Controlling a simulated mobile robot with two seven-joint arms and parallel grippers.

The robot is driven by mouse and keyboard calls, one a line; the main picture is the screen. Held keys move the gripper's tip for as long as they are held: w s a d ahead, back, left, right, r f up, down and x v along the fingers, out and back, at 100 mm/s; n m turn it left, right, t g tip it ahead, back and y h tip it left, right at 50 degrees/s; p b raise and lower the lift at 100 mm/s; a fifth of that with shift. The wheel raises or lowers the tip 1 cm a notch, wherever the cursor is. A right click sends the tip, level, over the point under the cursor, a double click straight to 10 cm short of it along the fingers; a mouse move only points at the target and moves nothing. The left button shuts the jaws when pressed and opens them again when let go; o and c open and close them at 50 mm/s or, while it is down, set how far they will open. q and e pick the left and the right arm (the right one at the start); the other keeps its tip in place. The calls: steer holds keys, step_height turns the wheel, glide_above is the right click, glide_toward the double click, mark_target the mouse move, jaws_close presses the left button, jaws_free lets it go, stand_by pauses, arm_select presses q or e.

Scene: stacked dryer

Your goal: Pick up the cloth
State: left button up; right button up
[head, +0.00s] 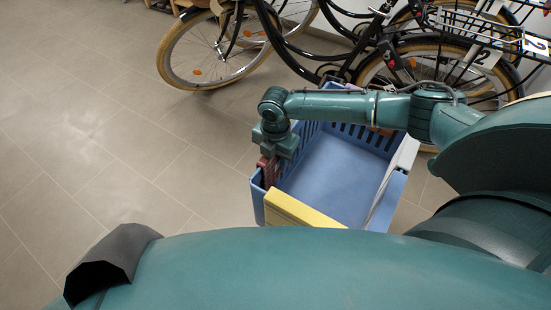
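No cloth can be made out for certain. My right gripper (272,158) points down at the left wall of a blue basket (335,178). A dark red piece (267,172) shows right under it, at the basket's rim; I cannot tell if it is cloth or part of the gripper. The fingertips are too small and partly hidden to show whether they are open or shut. The bare blue floor of the basket shows between my arm and its front side. My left gripper is not in view.
A yellow piece (300,211) lies along the basket's front edge, and a whitish piece (397,178) along its right side. Bicycles (212,52) stand behind the basket, close to my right arm. The tiled floor (110,130) at the left is clear.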

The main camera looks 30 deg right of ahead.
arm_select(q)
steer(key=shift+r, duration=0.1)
arm_select(e)
jaws_close()
step_height(320, 180, up, 10)
steer(key=p, duration=0.2)
steer(key=shift+r+p, duration=0.1)
steer(key=shift+p, duration=0.25)
arm_select(q)
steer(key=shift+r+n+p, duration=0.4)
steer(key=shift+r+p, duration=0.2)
steer(key=shift+p, duration=0.1)
arm_select(e)
step_height(320, 180, up, 8)
